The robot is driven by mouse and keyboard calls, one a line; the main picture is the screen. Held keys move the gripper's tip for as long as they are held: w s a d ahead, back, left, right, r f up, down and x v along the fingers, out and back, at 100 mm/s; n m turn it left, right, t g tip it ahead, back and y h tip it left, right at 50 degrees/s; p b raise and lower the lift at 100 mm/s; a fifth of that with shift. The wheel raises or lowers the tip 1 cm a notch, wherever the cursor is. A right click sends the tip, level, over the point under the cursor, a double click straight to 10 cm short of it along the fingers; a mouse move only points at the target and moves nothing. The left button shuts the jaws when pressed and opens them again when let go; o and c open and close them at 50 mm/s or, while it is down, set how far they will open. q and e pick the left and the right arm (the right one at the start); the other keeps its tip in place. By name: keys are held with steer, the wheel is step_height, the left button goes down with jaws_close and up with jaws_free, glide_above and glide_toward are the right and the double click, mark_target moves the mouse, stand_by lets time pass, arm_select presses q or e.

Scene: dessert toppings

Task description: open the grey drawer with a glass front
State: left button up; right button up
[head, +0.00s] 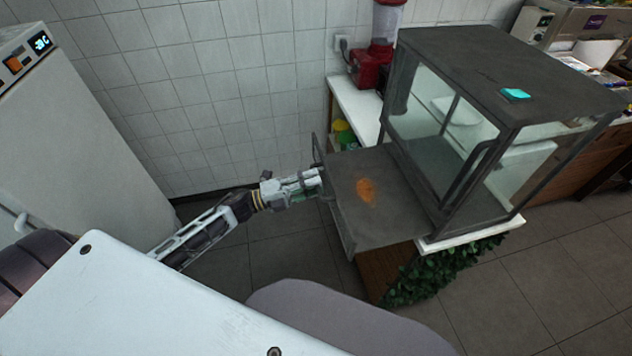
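The grey drawer (388,217) sticks out to the left from the lower part of a dark grey glass-walled case (496,62). It stands well open, and an orange patch (367,190) shows on its floor. Its front panel and handle (316,150) are at its left end, seen nearly edge-on. My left gripper (319,181) is at this front, its fingertips touching or very near the handle. The fingertips are too small and partly hidden to tell whether they are closed on it. My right gripper is not in view.
The case stands on a white-topped counter (357,106) with green leaves (443,274) below. A cyan item (516,94) lies on top of the case. A red machine (374,66) stands behind. A white cabinet (77,130) is at left. Tiled floor is clear between cabinet and counter.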

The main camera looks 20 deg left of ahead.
arm_select(q)
steer(key=v, duration=1)
steer(key=shift+a, duration=0.15)
steer(key=shift+s+n, duration=0.1)
steer(key=shift+n, duration=0.2)
stand_by(0.4)
